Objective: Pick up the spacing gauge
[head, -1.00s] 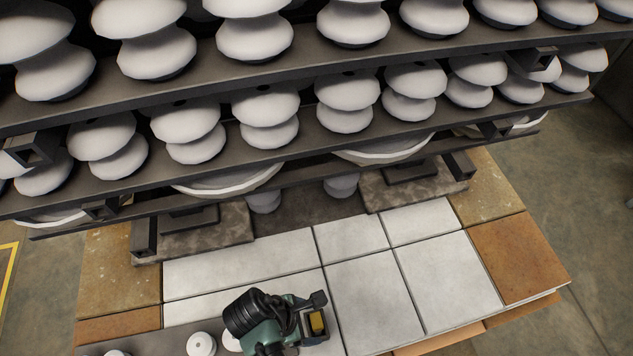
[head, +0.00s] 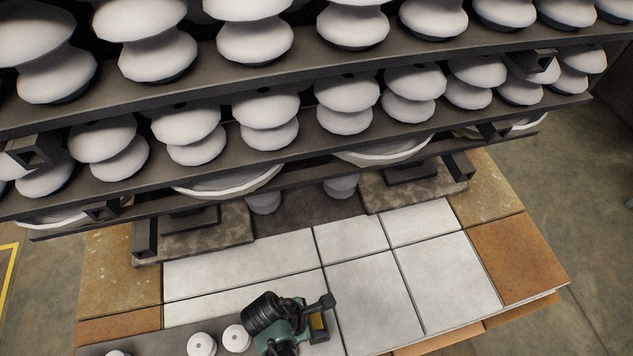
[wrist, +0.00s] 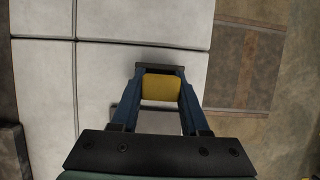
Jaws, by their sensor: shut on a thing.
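The spacing gauge seems to be the yellow block (wrist: 160,87) between my fingers; no other likely gauge shows. In the head view my gripper (head: 319,316) is over the white tiles near the dark ledge. The gauge appears raised off the surface, though its underside is hidden.
White insulators (head: 266,120) stand in rows on dark shelves (head: 320,150) behind. A dark ledge (head: 150,346) at the front left carries several small white discs (head: 201,344). White tiles (head: 370,290) to the right of my gripper are clear.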

